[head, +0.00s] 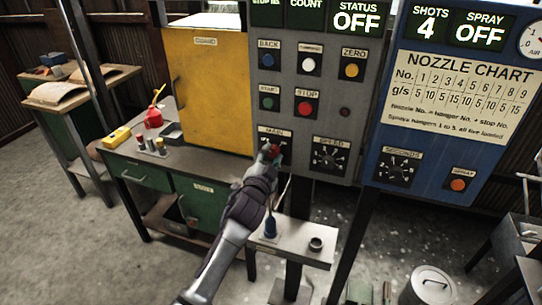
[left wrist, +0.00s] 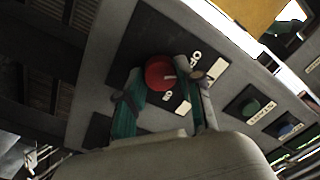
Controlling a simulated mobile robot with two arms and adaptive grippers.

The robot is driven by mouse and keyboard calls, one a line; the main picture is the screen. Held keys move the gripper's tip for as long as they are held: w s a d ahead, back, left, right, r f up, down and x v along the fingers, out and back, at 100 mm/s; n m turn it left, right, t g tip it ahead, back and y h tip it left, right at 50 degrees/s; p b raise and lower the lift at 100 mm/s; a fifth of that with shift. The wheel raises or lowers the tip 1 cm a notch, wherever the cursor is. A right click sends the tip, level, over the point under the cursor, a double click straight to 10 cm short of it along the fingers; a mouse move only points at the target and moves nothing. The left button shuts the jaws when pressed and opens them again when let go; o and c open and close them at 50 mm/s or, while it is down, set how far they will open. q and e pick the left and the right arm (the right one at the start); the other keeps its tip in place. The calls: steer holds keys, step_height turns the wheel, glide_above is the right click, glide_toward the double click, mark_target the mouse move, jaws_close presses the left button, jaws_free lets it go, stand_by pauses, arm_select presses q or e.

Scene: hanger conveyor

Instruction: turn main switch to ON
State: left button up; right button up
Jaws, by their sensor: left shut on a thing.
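The main switch is a red round knob (left wrist: 159,72) on a dark plate, with a small white mark on its face. In the head view its plate carries a MAIN label (head: 271,130) at the lower left of the grey panel. My left gripper (head: 271,154) is at the switch and covers most of it. In the left wrist view its two fingers (left wrist: 165,88) are on both sides of the red knob, shut on it. The STATUS display (head: 356,20) reads OFF. My right gripper is not in view.
The grey panel (head: 340,100) also holds several buttons and the SPEED dial (head: 329,157) to the right of the switch. A yellow cabinet (head: 210,90) stands at the left.

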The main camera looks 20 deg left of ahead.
arm_select(q)
steer(key=m, duration=0.4)
steer(key=shift+m, duration=0.4)
steer(key=m, duration=0.3)
steer(key=shift+m+h+p, duration=0.3)
steer(key=shift+m+p, duration=0.05)
steer(key=shift+m, duration=0.05)
steer(key=m, duration=0.4)
steer(key=shift+m+p, duration=0.3)
steer(key=shift+p, duration=0.05)
steer(key=shift+a+f+m+h+p, duration=0.1)
steer(key=shift+m+h+p, duration=0.2)
steer(key=shift+m, duration=1.7)
steer(key=o, duration=1.2)
steer(key=shift+t, duration=0.3)
steer(key=shift+c, duration=0.2)
steer(key=s, duration=1.2)
steer(key=shift+a+f, duration=0.2)
steer(key=shift+f, duration=0.15)
